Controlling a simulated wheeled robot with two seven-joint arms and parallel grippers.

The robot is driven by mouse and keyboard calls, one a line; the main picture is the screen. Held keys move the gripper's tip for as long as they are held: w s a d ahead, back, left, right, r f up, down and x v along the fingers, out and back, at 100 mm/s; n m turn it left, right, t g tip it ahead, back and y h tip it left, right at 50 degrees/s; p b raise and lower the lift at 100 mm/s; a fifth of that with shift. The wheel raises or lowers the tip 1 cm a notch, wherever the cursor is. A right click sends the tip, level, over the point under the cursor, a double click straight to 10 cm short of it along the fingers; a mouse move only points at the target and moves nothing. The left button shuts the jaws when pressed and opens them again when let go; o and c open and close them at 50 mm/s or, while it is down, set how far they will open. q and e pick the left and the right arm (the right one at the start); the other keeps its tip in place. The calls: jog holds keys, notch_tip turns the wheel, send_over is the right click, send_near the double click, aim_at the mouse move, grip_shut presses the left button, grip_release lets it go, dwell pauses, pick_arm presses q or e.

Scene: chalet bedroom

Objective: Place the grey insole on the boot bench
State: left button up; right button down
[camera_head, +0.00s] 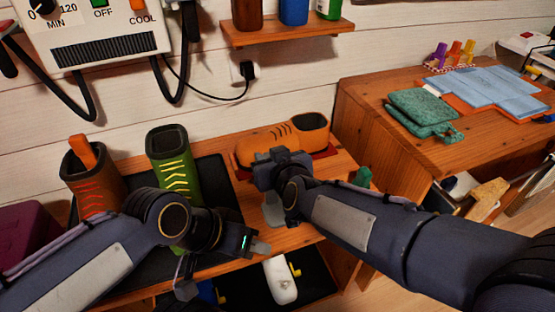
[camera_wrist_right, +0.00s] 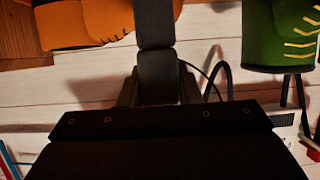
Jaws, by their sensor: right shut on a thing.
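In the head view, the grey insole (camera_head: 273,213) hangs below my right gripper (camera_head: 275,180), which is shut on it. It is over the front of the wooden boot bench (camera_head: 299,238); I cannot tell whether it touches the wood. In the right wrist view, the gripper's dark fingers (camera_wrist_right: 156,50) are close together, and the insole is not clearly visible. My left gripper (camera_head: 222,266) is open and empty, low at the bench's front edge, left of the insole.
An orange shoe (camera_head: 262,145) lies behind my right gripper. A green boot (camera_head: 173,165) and a brown boot (camera_head: 92,180) stand on a black mat (camera_head: 216,172) at left. A white object (camera_head: 282,281) is on the lower shelf. A wooden cabinet (camera_head: 385,150) stands at right.

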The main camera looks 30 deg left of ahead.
jog(key=shift+f, duration=0.15)
jog(key=c, duration=1.1)
grip_release()
jog(key=shift+o, duration=0.2)
jog(key=shift+r, duration=0.3)
jog(key=p+v, duration=0.3)
jog(key=v, duration=0.9)
jog(key=shift+f, duration=0.15)
jog(key=shift+s, duration=0.1)
